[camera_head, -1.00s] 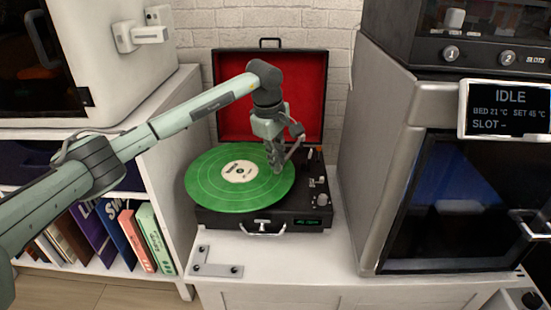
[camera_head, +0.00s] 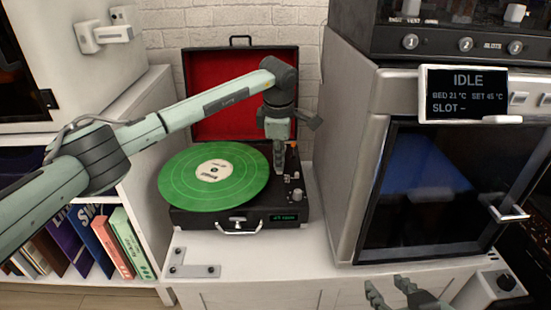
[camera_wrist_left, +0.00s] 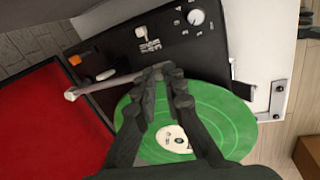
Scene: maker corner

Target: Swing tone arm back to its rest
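The turntable (camera_head: 257,217) is an open black case with a red lid (camera_head: 213,115) and a green record (camera_head: 185,190) on its platter. My left gripper (camera_head: 280,172) reaches down over the deck at the record's right edge. In the left wrist view the pale tone arm (camera_wrist_left: 122,79) runs from its pivot to my left gripper (camera_wrist_left: 161,70). The fingers are close together with the arm's free end between them, near the record's rim. The gripper hides that end, and most of the tone arm is hidden in the head view. My right gripper (camera_head: 388,290) is open and empty at the bottom.
A grey machine with an IDLE screen (camera_head: 466,94) stands close on the right. A shelf with books (camera_head: 112,240) is on the left. A metal bracket (camera_head: 195,270) lies on the white top in front. A knob (camera_wrist_left: 196,17) sits on the deck.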

